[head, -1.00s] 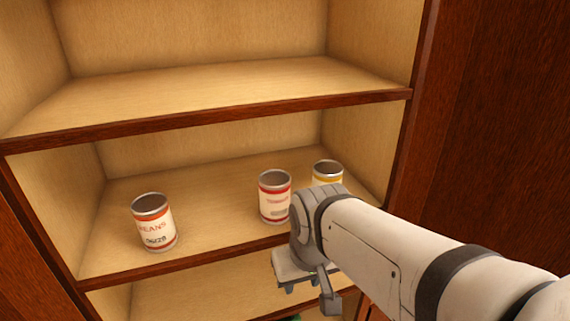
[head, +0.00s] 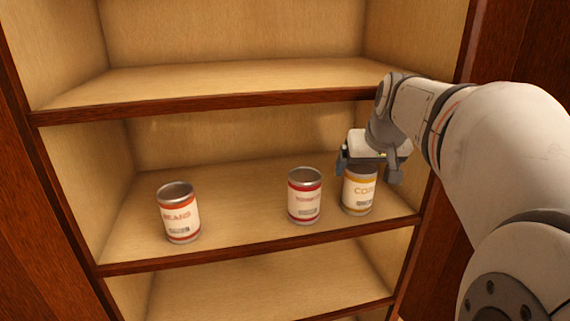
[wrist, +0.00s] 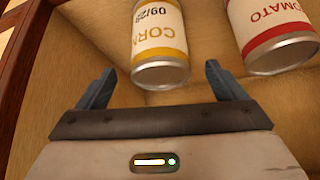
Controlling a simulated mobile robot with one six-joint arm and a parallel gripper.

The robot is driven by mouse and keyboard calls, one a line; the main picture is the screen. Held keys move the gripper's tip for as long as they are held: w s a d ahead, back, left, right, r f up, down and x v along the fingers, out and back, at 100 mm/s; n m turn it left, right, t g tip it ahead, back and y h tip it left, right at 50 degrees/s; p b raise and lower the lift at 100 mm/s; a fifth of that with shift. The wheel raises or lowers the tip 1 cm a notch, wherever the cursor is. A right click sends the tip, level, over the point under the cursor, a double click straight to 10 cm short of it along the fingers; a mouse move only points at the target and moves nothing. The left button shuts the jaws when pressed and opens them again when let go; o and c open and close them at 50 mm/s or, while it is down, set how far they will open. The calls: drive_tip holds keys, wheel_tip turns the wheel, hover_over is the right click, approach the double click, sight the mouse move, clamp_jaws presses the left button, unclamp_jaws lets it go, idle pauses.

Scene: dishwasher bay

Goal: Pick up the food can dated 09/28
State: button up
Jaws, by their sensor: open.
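The corn can (head: 359,190), white with yellow bands, stands upright at the right of the middle shelf. In the wrist view the corn can (wrist: 158,45) appears upside down, and its date looks like 09/28. My gripper (head: 368,168) is open at the can's top, partly covering it in the head view. In the wrist view my gripper (wrist: 160,67) has a finger on each side of the can's near end, with gaps showing and no grasp.
A red-banded tomato can (head: 305,195) stands close to the left of the corn can; it also shows in the wrist view (wrist: 270,35). An orange-banded beans can (head: 179,212) stands farther left.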

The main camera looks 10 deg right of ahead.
drive_tip(key=x, duration=0.5)
drive_tip(key=shift+f, duration=0.1)
drive_tip(key=shift+c, duration=0.3)
drive_tip(key=c, duration=1.3)
